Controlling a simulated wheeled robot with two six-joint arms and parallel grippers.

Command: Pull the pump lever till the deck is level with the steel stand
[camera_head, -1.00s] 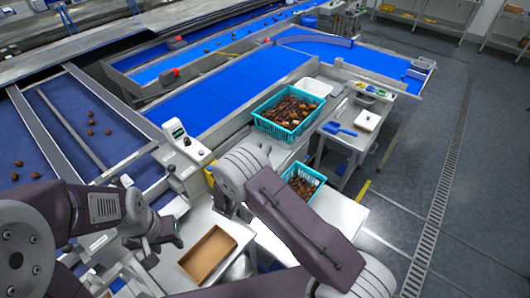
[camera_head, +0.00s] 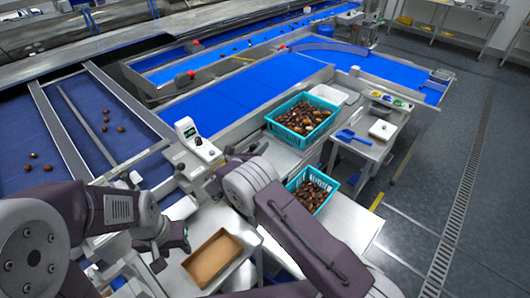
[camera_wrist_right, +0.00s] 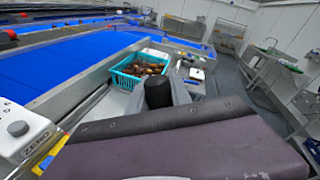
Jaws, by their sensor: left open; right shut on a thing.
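In the right wrist view a black rounded grip (camera_wrist_right: 157,95), which looks like the pump lever's handle, stands between the grey fingers of my right gripper (camera_wrist_right: 159,83), shut on it. In the head view my right arm hides that gripper and the lever. My left gripper (camera_head: 180,237) is open and empty beside a cardboard tray (camera_head: 232,239). A flat steel surface (camera_head: 352,222) carries a small teal crate (camera_head: 333,198) of dates. A steel stand (camera_head: 360,152) with a blue scoop is behind it.
A larger teal crate (camera_head: 326,126) of dates stands beside the blue conveyor (camera_head: 240,92). A white control box (camera_head: 187,130) is left of my right arm. Loose dates (camera_head: 105,128) lie on the dark blue belts at left. The floor (camera_head: 425,190) at right is clear.

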